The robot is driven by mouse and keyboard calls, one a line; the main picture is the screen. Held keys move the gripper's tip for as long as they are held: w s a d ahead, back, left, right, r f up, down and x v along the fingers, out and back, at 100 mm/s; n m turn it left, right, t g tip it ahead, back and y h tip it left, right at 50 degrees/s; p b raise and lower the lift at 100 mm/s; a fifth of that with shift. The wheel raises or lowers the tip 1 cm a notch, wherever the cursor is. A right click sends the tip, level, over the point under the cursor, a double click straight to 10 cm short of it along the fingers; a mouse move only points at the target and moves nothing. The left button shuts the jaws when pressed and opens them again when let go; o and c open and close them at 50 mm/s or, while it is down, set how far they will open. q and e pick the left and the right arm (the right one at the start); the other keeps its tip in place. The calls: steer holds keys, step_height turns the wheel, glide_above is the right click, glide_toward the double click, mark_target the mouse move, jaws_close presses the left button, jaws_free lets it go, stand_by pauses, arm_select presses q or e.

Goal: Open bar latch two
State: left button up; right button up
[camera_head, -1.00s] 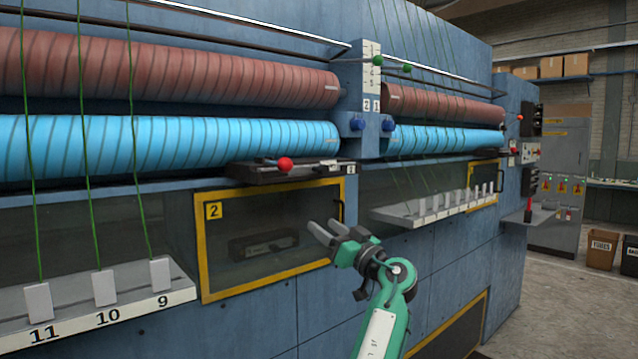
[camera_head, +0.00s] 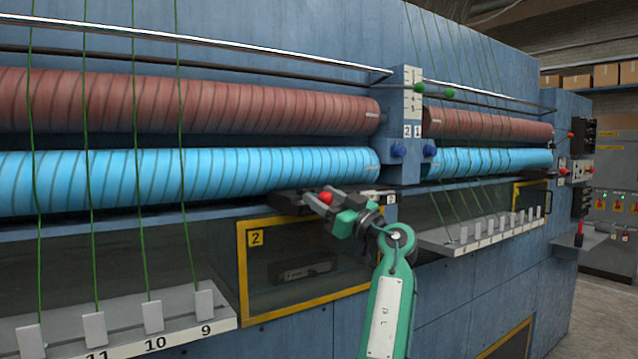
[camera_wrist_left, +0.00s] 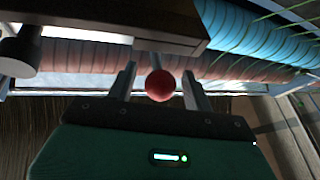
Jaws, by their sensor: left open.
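The bar latch is a dark bar unit (camera_head: 290,200) on the ledge above the yellow-framed window marked 2 (camera_head: 256,238). Its lever ends in a red ball knob (camera_head: 326,198), which also shows in the left wrist view (camera_wrist_left: 160,85). My left gripper (camera_head: 318,195) is at the knob, with its arm rising from below. In the left wrist view its two fingers (camera_wrist_left: 158,82) are apart, one on each side of the knob, with visible gaps. My right gripper is not in view.
Blue and red striped rollers (camera_head: 200,175) run just above the ledge. A shelf with numbered white tabs (camera_head: 150,335) juts out at lower left, and another (camera_head: 490,232) at right. Blue knobs (camera_head: 398,150) stick out from the central post.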

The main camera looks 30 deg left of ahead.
arm_select(q)
steer(key=shift+x, duration=0.9)
steer(key=shift+c, duration=0.2)
jaws_close()
steer(key=shift+r, duration=0.1)
